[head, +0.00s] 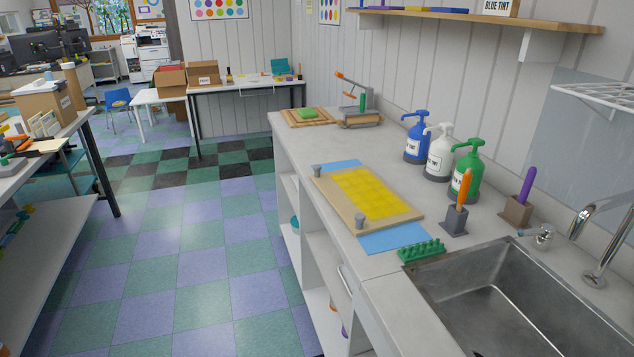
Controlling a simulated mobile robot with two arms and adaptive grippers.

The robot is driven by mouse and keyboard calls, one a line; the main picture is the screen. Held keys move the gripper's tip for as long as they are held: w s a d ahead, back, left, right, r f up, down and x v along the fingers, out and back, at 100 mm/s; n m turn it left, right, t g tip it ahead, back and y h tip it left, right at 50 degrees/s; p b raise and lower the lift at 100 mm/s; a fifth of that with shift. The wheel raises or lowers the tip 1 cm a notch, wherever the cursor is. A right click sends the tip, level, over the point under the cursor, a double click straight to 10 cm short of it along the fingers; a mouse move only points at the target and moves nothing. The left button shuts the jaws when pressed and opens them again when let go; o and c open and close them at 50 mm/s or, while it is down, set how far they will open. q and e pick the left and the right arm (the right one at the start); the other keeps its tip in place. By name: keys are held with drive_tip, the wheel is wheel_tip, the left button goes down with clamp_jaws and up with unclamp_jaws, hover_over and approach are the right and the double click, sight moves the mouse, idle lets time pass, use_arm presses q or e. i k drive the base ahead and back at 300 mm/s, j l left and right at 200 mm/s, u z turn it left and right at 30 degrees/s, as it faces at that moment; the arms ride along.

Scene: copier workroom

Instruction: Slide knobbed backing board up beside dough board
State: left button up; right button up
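The knobbed backing board (403,218) lies flat on the grey counter, partly over a blue sheet (393,238). It is tan, with a yellow gridded sheet (368,194) on top. Bare counter separates the two boards. Neither of my grippers shows in the head view.
A small press (360,103) stands right of the dough board. Blue (417,139), white (438,156) and green (467,172) pump bottles stand along the wall side. A green studded block (421,250) lies near the sink (500,316). The counter's left edge drops to the floor.

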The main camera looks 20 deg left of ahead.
sight(367, 203)
drive_tip(key=i+j+z, duration=0.2)
drive_tip(key=i+j, duration=0.55)
